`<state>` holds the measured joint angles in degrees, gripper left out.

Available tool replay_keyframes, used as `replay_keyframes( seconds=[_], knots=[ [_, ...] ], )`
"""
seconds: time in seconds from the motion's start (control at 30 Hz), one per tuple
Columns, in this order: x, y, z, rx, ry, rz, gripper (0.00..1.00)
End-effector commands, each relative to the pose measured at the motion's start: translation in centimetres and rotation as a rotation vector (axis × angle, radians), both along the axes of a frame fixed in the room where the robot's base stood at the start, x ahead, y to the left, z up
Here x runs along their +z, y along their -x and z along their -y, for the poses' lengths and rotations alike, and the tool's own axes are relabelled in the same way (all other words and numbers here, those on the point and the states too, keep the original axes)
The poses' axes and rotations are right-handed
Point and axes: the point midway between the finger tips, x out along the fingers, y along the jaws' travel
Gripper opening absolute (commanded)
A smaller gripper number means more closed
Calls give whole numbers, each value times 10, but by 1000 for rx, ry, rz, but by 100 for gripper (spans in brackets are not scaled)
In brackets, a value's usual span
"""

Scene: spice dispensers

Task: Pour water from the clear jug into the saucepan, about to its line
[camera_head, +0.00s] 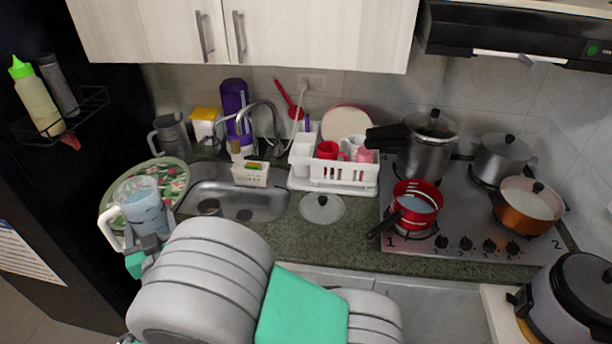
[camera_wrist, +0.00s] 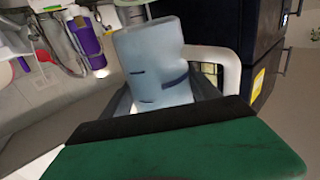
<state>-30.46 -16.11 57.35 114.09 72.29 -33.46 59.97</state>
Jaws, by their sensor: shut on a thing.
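The clear jug (camera_head: 146,208) is at the left, in front of the green-patterned round tray, with pale blue water in it and a white handle on its left. My gripper (camera_head: 150,246) is shut on the jug, low on its side. In the wrist view the jug (camera_wrist: 152,60) fills the space beyond the gripper, with dark marks on its wall and its white handle to the right. The jug looks near upright in the head view. The red saucepan (camera_head: 404,191) stands on the front left burner, its dark handle towards the front left. A pale bluish surface shows inside it.
The sink (camera_head: 262,205), white dish rack (camera_head: 330,180) and glass lid (camera_head: 322,207) lie between jug and saucepan. A pressure cooker (camera_head: 427,155) stands behind the saucepan; an orange pot (camera_head: 525,215) is right of it. A rice cooker (camera_head: 570,300) is at the front right.

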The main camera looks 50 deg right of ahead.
Motion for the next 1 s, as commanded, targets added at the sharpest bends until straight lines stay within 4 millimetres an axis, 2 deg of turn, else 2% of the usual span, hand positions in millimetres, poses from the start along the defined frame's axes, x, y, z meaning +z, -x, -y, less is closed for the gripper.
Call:
replay_keyframes(
  seconds=[0.27,0.53,0.77,1.0],
  knots=[
    [7,-22,70,-208,-2,8,0],
    [15,-29,170,-475,-1,8,0],
    [20,-17,258,-695,-1,8,0],
    [24,12,345,-912,0,9,0]
  ],
)
